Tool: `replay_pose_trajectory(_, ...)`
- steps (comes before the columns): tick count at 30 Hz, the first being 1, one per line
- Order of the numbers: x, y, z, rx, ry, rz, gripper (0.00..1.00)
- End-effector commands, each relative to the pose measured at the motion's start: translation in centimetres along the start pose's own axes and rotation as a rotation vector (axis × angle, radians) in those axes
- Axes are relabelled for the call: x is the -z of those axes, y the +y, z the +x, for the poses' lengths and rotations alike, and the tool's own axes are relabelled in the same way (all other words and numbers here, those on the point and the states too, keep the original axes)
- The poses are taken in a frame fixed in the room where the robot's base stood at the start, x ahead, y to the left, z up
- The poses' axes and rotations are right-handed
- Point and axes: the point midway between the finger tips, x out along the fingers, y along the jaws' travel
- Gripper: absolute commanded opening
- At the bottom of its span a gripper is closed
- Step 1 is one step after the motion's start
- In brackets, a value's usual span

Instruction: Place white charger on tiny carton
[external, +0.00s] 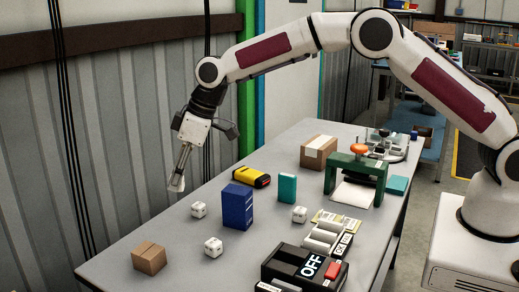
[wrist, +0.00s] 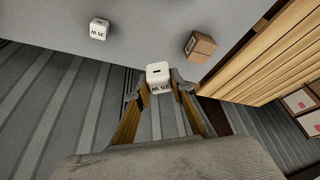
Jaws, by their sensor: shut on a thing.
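My gripper (external: 177,180) hangs in the air at the left, by the table's far long edge near the corrugated wall. In the wrist view, my gripper (wrist: 158,88) is shut on a white charger (wrist: 159,76), a small cube with a dark slot and "35 W" printed on it. The tiny carton (external: 149,258), a small brown box, sits on the table at the front left, apart from my gripper. A brown carton (wrist: 200,46) also shows in the wrist view, up and to the right of the held charger.
Other white chargers (external: 199,209) (external: 213,247) (external: 300,214) stand on the table; one (wrist: 98,29) shows in the wrist view. A blue box (external: 238,206), a yellow-black item (external: 251,177) and a teal box (external: 287,188) stand mid-table. A larger carton (external: 319,152) is farther back.

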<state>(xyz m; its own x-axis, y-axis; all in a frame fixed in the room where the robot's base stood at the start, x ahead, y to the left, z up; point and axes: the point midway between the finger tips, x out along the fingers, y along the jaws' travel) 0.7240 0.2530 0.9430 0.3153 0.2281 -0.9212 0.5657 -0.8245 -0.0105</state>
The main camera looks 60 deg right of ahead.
Motion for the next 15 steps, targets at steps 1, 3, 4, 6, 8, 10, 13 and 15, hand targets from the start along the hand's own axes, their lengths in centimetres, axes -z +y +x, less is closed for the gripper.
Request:
replay_pose_trajectory(1, 0.7, -0.9, 0.5, 0.006, 0.001, -0.016, 0.01)
replay_pose_trajectory(3, 1.5, -2.1, 1.0, 0.013, 0.0, -0.037, 0.01)
replay_pose_trajectory(4, 1.8, -2.6, 1.2, 0.016, 0.0, -0.046, 0.01)
replay_pose_trajectory(6, 2.6, -3.8, 1.7, 0.023, 0.0, -0.066, 0.01)
replay_pose_trajectory(8, 3.1, -4.8, 2.2, 0.029, -0.001, -0.084, 0.01)
replay_pose_trajectory(10, 3.8, -6.1, 2.6, 0.036, -0.002, -0.104, 0.01)
replay_pose_trajectory(13, 4.5, -7.7, 3.2, 0.044, -0.002, -0.129, 0.01)
replay_pose_trajectory(15, 4.9, -8.7, 3.5, 0.05, -0.002, -0.144, 0.01)
